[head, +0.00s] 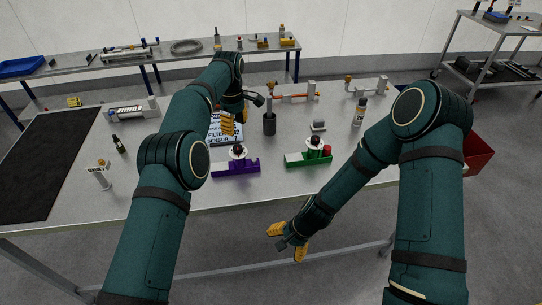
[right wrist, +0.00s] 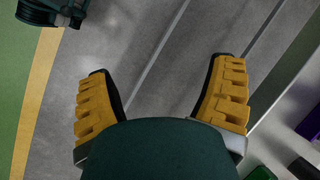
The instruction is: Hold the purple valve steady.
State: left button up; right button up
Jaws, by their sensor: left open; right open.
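The purple valve (head: 236,168) stands on the table near its front edge, upright, with a purple base, a white disc and a dark knob on top. Part of a purple thing shows at the right edge of the right wrist view (right wrist: 312,122). My left gripper (head: 234,122) is open above the printed sheet, behind the purple valve and apart from it. My right gripper (head: 287,250) is open and empty in front of the table, below its edge. Its two yellow fingers are spread over bare floor in the right wrist view (right wrist: 162,98).
A green valve (head: 308,159) with a red part stands right of the purple one. A dark cylinder (head: 269,124), a spray can (head: 360,112) and a small bottle (head: 118,145) stand on the table. A black mat (head: 48,160) lies at left. A red bin (head: 478,153) is at right.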

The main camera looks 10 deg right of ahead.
jog(key=w+a+r+m+t+y, duration=0.1)
jog(key=w+r+m+y, duration=0.3)
jog(key=w+m, duration=0.6)
jog(key=m+t+y, duration=0.3)
jog(key=m+t, duration=0.3)
send_near(244, 160)
jog(key=x, duration=1.1)
jog(key=shift+w+a+f, duration=0.15)
jog(key=shift+w+a, duration=0.05)
jog(key=shift+w, duration=0.15)
